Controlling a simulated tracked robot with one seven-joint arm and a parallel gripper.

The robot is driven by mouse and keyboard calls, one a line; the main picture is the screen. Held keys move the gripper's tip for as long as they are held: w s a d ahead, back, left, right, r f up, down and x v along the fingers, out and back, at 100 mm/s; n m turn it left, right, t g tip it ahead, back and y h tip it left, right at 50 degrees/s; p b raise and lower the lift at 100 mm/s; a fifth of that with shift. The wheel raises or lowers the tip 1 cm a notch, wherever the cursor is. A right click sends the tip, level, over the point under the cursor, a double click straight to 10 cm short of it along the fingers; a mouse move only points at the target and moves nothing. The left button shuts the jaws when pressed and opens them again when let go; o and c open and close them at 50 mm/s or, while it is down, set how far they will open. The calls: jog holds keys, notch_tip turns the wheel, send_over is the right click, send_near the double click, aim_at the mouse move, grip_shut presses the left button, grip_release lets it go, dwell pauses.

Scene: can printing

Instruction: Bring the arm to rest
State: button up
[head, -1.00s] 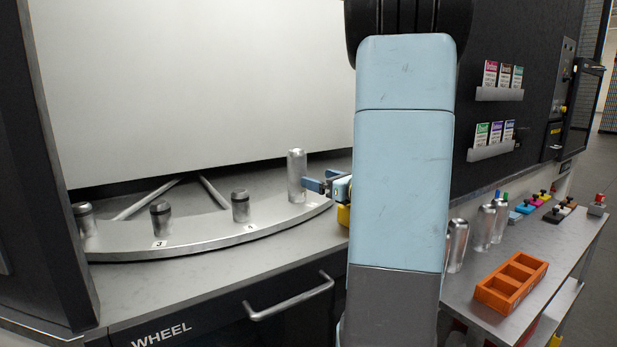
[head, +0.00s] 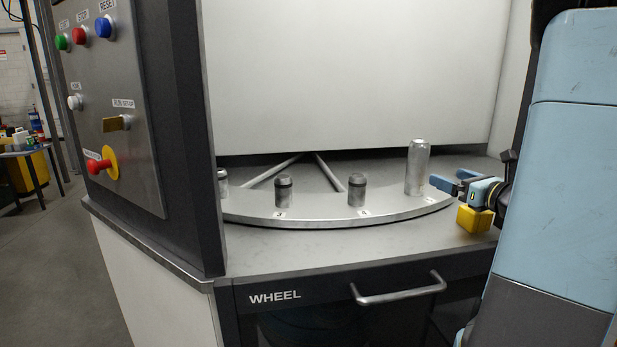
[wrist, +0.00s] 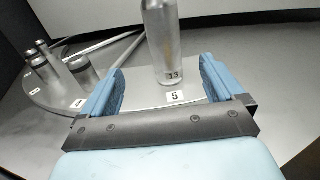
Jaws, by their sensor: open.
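My gripper (head: 449,182) is open and empty, with its blue fingers pointing at a silver can (head: 417,168) in the head view. The can stands upright on the wheel (head: 322,215) at the right end of its visible arc. In the wrist view the can (wrist: 162,42) is marked 13 and stands behind the label 5, ahead of the gap between the open fingers (wrist: 160,88). The fingers appear clear of the can.
Empty wheel posts (head: 357,190) stand left of the can. A control panel (head: 112,110) with coloured buttons and a red knob is at the left. A drawer handle (head: 400,292) juts out below the counter. Open floor (head: 50,250) lies at far left.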

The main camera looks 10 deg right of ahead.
jog(key=s+a+n+g+y, duration=0.2)
jog(key=s+a+n+g, duration=0.3)
jog(key=a+n, duration=0.45)
jog(key=s+a+n+g+y, duration=0.4)
jog(key=a+n, duration=0.3)
jog(key=a, duration=0.6)
jog(key=s+n+g+h, duration=0.2)
jog(key=s+n+h, duration=0.8)
jog(key=n, duration=0.6)
jog(key=shift+s+a+r+g+h, duration=0.3)
jog(key=shift+s+a, duration=0.15)
jog(key=shift+s, duration=0.6)
jog(key=shift+f, duration=0.1)
